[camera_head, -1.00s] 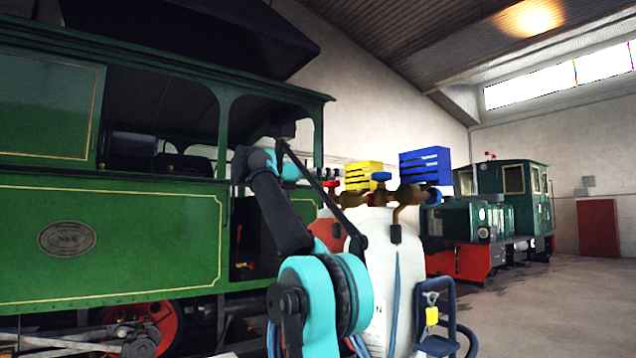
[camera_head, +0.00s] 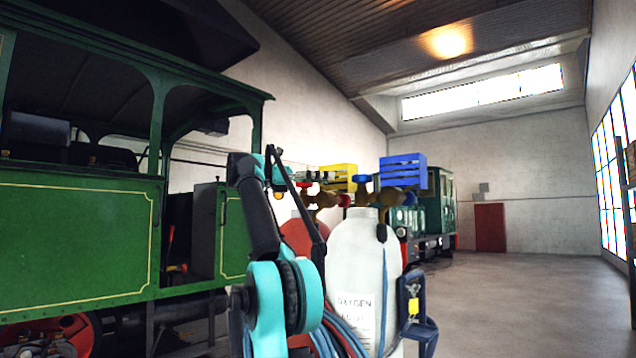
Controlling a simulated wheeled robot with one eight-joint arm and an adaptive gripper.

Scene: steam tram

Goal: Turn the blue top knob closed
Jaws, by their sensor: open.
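The blue top knob (camera_head: 362,181) sits on the brass valve (camera_head: 376,196) above the white oxygen cylinder (camera_head: 352,262). A second blue part (camera_head: 409,198) shows at the valve's right side. My arm rises in front, left of the cylinder. My gripper (camera_head: 318,175) appears to be the small dark and grey end left of the blue knob, apart from it in the picture. It is open and seems empty. Its fingers are small and partly lost against the yellow slatted box, and I cannot tell its depth from the knob.
A red cylinder (camera_head: 299,238) stands behind the white one. A yellow slatted box (camera_head: 338,177) and a blue slatted box (camera_head: 404,168) show behind the valves. A dark blue cart handle (camera_head: 421,318) is at right. The green tram (camera_head: 75,235) fills the left. Floor (camera_head: 530,305) is clear at right.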

